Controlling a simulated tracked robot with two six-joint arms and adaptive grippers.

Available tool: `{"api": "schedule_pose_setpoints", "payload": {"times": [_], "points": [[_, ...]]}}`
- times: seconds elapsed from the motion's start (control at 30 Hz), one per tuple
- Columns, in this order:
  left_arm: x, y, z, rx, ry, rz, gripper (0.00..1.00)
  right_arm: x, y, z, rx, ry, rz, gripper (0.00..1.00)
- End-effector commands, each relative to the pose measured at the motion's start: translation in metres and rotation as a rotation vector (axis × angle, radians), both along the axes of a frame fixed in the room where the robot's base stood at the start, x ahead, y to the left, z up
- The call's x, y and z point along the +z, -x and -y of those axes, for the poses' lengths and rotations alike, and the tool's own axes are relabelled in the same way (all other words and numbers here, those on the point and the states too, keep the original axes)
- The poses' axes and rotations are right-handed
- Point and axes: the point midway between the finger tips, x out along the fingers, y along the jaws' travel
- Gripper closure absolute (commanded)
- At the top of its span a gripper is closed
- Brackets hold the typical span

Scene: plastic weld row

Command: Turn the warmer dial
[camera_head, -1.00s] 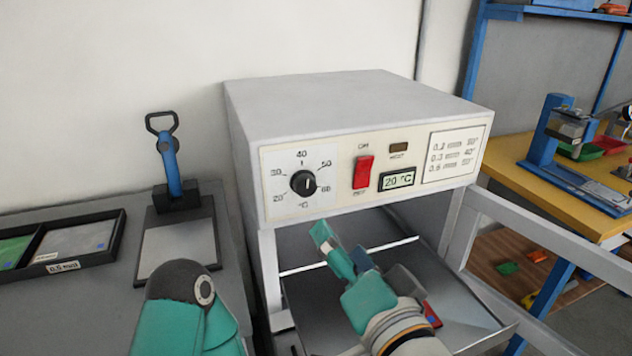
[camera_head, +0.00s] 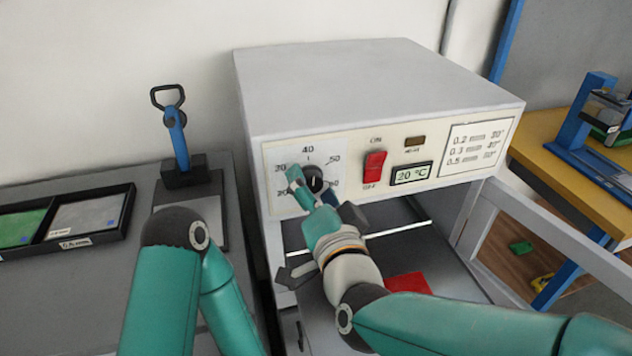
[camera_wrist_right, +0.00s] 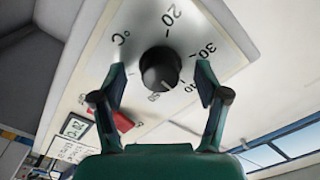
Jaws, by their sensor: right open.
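The warmer (camera_head: 375,85) is a light grey box with a cream front panel. Its black round dial (camera_head: 313,178) sits at the panel's left inside a temperature scale; the dial also shows in the right wrist view (camera_wrist_right: 160,68). My right gripper (camera_head: 318,184) is open in front of the dial, and in the wrist view one finger stands on each side of the dial, with gaps showing. My left arm shows at the lower left, but its gripper is out of view.
Right of the dial are a red switch (camera_head: 374,164) and a display (camera_head: 411,173) reading 20 °C. A red piece (camera_head: 407,287) lies under the warmer. At left are a black tray (camera_head: 128,213) and a blue-handled tool (camera_head: 178,140). A yellow table (camera_head: 545,140) stands at right.

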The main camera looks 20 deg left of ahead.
Motion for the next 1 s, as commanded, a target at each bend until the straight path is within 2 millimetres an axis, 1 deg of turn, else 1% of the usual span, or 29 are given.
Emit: {"api": "schedule_pose_setpoints", "payload": {"times": [0.13,0.17,0.5,0.57,0.77,1.0], "points": [[0.000,0.000,0.000,0.000,0.000,0.000,0.60,-0.001,-0.001,0.001,-0.002,0.000,-0.001,0.26],[0.000,0.000,0.000,0.000,0.000,0.000,0.60,-0.001,-0.001,0.001,-0.002,0.000,-0.001,0.29],[0.000,0.000,0.000,0.000,0.000,0.000,0.60,-0.001,-0.001,0.002,-0.003,0.000,-0.002,0.86],[-0.001,0.000,0.000,0.000,0.000,0.000,0.60,-0.001,-0.001,0.002,-0.003,0.003,-0.001,0.86],[-0.012,0.000,0.000,0.000,0.000,0.000,0.60,-0.003,-0.001,0.002,-0.005,0.074,0.047,0.86],[-0.011,0.000,0.000,0.000,0.000,0.000,0.60,-0.002,-0.001,0.002,-0.006,0.089,0.055,0.86]]}}
